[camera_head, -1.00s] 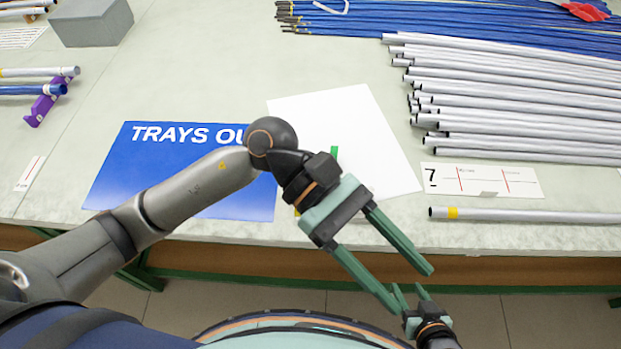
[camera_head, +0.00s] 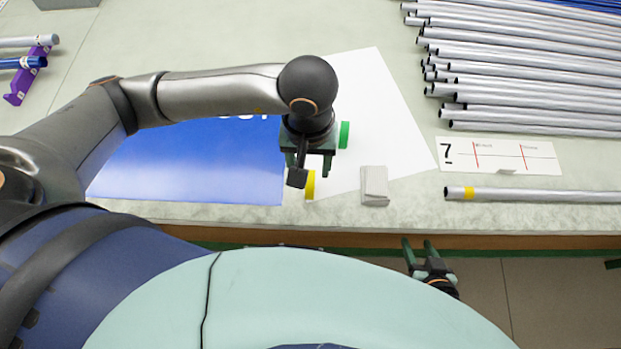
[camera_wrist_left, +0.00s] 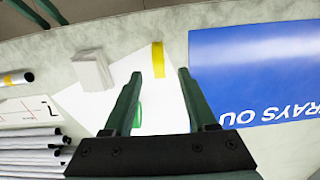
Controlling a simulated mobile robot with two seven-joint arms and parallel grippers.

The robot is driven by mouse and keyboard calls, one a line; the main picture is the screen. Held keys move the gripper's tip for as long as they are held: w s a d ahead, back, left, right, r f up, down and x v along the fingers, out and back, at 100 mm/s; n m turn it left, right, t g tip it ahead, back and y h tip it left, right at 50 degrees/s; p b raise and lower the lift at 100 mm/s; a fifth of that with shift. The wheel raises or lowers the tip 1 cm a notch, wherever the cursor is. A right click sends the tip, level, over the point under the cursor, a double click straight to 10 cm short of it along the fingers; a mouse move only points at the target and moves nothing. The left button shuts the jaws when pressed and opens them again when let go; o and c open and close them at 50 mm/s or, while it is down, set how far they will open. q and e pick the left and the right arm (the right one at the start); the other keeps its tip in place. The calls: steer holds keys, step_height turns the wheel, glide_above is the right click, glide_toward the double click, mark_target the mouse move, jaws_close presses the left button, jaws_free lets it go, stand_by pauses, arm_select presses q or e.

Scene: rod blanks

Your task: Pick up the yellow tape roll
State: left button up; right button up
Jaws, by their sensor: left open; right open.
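The yellow tape roll (camera_head: 310,185) stands on edge at the near left edge of the white sheet, close to the blue sign. It also shows in the left wrist view (camera_wrist_left: 158,60), ahead of and between the finger lines. My left gripper (camera_head: 308,172) is open and empty above the table, just behind and beside the yellow roll, pointing down; its fingers show in the wrist view (camera_wrist_left: 157,80). A green tape roll (camera_head: 344,134) stands farther back on the sheet and shows partly between the fingers in the wrist view (camera_wrist_left: 138,115). My right gripper (camera_head: 420,250) is open and empty below the table's front edge.
A small pale block (camera_head: 374,186) stands right of the yellow roll. The blue sign (camera_head: 190,170) lies at left, under my left arm. A grey rod with a yellow band (camera_head: 540,195) lies at right, before a number 7 card (camera_head: 500,155) and stacked grey rods (camera_head: 530,70).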

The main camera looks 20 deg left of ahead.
mark_target(310, 178)
arm_select(q)
steer(key=shift+w+f+p, duration=0.15)
steer(key=shift+f+p, duration=0.4)
steer(key=shift+f, duration=2.6)
steer(key=shift+c, duration=0.3)
jaws_close()
